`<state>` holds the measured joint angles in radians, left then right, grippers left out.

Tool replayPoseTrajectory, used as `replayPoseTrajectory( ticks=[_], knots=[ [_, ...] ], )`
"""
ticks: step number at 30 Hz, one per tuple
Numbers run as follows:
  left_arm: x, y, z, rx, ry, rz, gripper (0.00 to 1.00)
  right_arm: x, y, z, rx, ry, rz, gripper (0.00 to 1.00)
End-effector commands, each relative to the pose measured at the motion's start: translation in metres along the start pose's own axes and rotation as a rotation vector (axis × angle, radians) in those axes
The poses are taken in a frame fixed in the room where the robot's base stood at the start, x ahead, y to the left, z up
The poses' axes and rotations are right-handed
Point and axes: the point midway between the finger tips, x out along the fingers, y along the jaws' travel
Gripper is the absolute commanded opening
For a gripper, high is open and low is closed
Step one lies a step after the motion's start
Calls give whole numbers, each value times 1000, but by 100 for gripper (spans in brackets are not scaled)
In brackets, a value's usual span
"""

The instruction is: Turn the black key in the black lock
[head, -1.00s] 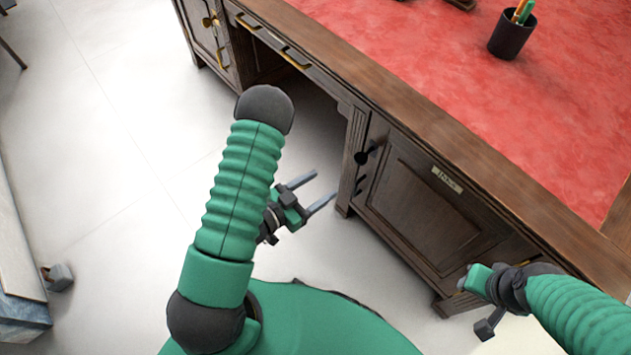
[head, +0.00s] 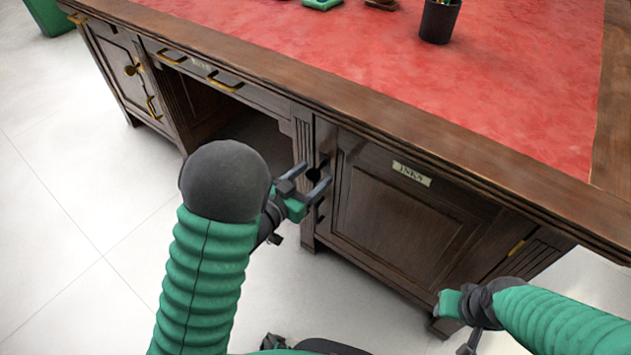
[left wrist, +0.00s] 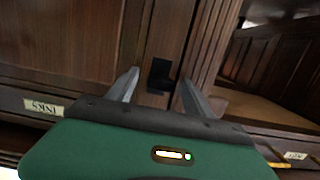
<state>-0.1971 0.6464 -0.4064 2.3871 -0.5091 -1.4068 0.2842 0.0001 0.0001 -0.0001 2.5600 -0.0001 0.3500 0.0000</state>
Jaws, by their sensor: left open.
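In the left wrist view the black piece lies between the open fingertips, with gaps at both sides; I see no contact. My right gripper (head: 458,307) hangs low at the right, its jaws unclear and away from the lock.
The wooden desk (head: 420,120) has a red leather top with a black pen cup (head: 438,22) on it. An open knee space (head: 235,125) lies left of the lock.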

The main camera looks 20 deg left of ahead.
Motion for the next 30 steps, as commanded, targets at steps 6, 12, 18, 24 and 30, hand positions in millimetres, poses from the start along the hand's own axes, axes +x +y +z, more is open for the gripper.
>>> replayPoseTrajectory(
  ticks=[6,12,18,24,30],
  knots=[
    [16,0,0,0,-1,0,60,6,0,1,0,0,0,33],
    [16,0,0,0,-1,0,60,5,0,1,0,0,0,33],
    [16,0,0,0,-1,0,33,5,0,1,0,0,0,33],
    [16,0,0,0,-1,0,7,5,0,1,0,0,0,33],
    [16,0,0,0,-2,0,21,6,0,1,0,0,0,33]
  ],
)
